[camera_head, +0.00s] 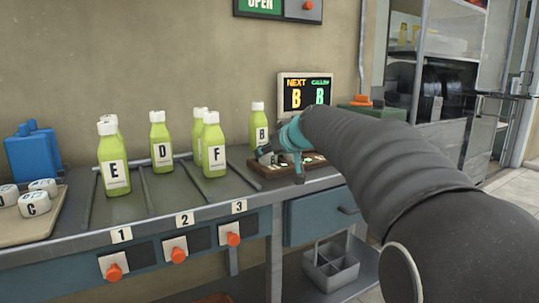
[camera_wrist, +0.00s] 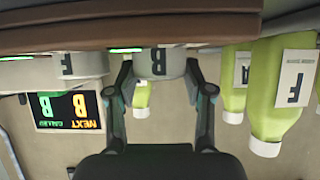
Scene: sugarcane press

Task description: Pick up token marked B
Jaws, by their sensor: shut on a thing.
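The wrist view is upside down. In it, my gripper (camera_wrist: 158,72) has a finger on each side of the white round token marked B (camera_wrist: 158,60) and is shut on it. The token is at the brown wooden tray (camera_wrist: 150,35); I cannot tell whether it still touches it. A second white token marked F (camera_wrist: 75,67) is beside it. In the head view, my gripper (camera_head: 284,158) is over the wooden tray (camera_head: 262,172) on the counter, and my arm comes in from the right. The fingers hide much of the tray there.
A screen (camera_head: 305,94) behind the tray reads NEXT B. Green bottles marked E (camera_head: 115,175), D (camera_head: 160,152), F (camera_head: 214,158) and B (camera_head: 259,132) stand left of and behind the tray. White tokens (camera_head: 35,208) lie on a board at far left. Orange knobs (camera_head: 178,255) line the front.

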